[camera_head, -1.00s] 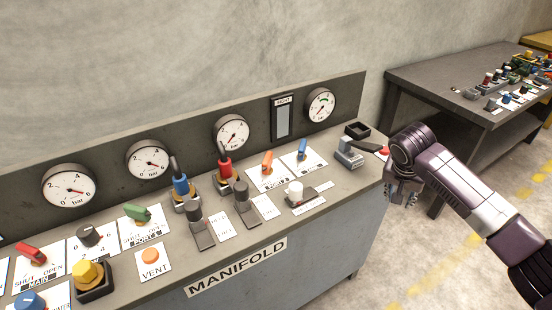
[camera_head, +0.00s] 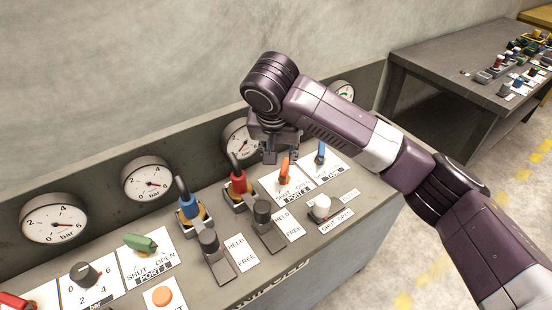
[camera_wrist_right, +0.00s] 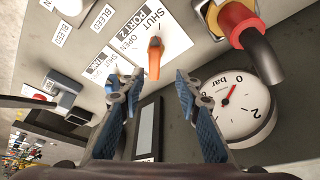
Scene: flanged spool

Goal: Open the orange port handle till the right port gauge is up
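The orange port handle (camera_head: 284,170) stands on the PORT 2 plate of the manifold panel. It also shows in the right wrist view (camera_wrist_right: 154,60), ahead of and between the fingertips. My right gripper (camera_head: 283,152) points down just above the handle. Its blue fingers (camera_wrist_right: 155,82) are spread apart with nothing between them, and I see no contact with the handle. The right port gauge (camera_head: 238,140) is partly hidden by my right arm in the head view. In the wrist view the gauge (camera_wrist_right: 232,108) has its red needle near 0. My left gripper is not in view.
A red-capped coupling (camera_head: 239,182) and a blue-capped one (camera_head: 188,206) stand left of the handle. A blue handle (camera_head: 320,153) is close on its right. A white knob (camera_head: 321,207) and black levers (camera_head: 263,212) stand in front. The gauge backboard rises behind.

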